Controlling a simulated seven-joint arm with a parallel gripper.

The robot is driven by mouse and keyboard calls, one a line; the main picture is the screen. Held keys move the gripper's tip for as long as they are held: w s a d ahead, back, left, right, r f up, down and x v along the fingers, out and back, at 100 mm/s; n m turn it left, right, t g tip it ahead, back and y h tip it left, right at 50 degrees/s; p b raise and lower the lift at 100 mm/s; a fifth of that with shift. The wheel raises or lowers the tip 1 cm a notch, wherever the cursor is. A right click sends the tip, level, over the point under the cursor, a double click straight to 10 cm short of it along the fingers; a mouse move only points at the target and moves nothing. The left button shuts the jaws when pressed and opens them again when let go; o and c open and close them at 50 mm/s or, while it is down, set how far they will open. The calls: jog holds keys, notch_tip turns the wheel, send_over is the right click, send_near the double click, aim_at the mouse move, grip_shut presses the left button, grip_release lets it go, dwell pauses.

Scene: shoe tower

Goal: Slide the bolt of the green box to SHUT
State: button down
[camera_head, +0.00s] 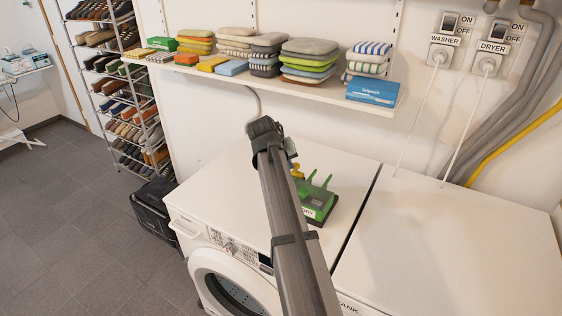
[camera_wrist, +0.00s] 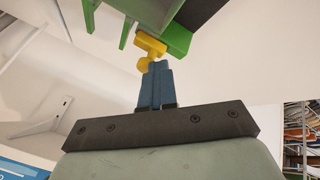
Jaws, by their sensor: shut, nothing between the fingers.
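The green box (camera_head: 318,200) sits on top of the left white machine, partly hidden behind my arm. Its label is mostly covered, with only the last letters showing. A yellow bolt knob (camera_head: 297,171) shows just beside the arm. In the wrist view the green box (camera_wrist: 176,38) is at the top, and the yellow bolt (camera_wrist: 150,47) stands out from it. My gripper (camera_wrist: 156,68) has its blue fingers closed together, with their tips at the yellow knob; I cannot tell whether they touch it. Nothing is between the fingers. The bolt's exact position along its track is hidden.
The left machine's white top (camera_head: 225,175) is largely clear. A wall shelf (camera_head: 310,92) with folded towels and a blue box (camera_head: 372,90) runs above it. Switches and plugged cords are on the right wall. A shoe rack (camera_head: 125,100) stands at the left.

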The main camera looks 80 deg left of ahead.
jog(key=s+d+r, duration=0.3)
jog(key=s+r, duration=0.5)
jog(key=r, duration=0.1)
jog(key=shift+d, duration=0.3)
jog(key=shift+s, duration=0.1)
dwell(0.6)
